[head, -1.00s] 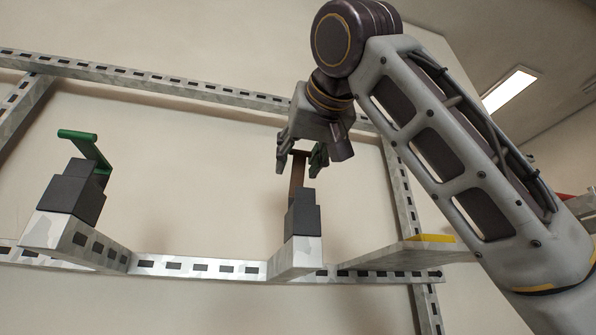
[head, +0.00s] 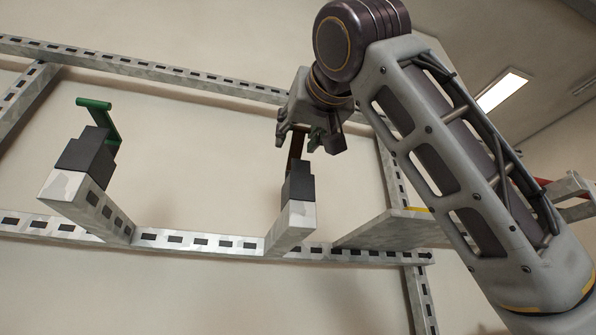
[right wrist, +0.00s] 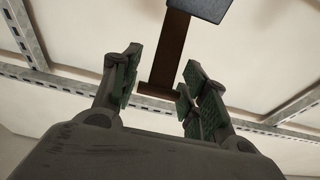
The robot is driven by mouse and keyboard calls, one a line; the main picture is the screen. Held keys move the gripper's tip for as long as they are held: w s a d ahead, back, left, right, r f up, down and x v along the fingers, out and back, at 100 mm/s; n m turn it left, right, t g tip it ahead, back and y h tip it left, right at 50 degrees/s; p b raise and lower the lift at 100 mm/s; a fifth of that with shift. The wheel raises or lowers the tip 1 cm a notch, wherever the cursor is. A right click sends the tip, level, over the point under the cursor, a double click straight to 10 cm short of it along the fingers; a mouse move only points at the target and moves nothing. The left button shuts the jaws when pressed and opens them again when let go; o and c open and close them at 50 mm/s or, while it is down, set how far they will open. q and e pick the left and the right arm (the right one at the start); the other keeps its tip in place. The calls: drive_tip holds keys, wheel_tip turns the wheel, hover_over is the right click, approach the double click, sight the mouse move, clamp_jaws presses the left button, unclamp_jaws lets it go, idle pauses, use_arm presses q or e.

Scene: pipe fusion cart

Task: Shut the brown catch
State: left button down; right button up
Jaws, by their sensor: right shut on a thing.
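The brown catch (head: 295,153) stands up from a dark block (head: 298,184) on the end of the right bracket arm. It leans slightly in the head view, its crossbar end upward. In the right wrist view the catch (right wrist: 169,52) is a brown bar ending in a crossbar between the green-padded fingers. The finger contact is partly hidden. My left gripper is not in view.
A green catch (head: 103,119) stands on another dark block (head: 85,152) on the left bracket arm. Slotted metal rails (head: 200,241) frame the pale wall behind. A shelf (head: 385,229) with a yellow edge juts out at right, below my right arm. Between the brackets is free room.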

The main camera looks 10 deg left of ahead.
drive_tip(key=o, duration=1.4)
drive_tip(key=v, duration=1.2)
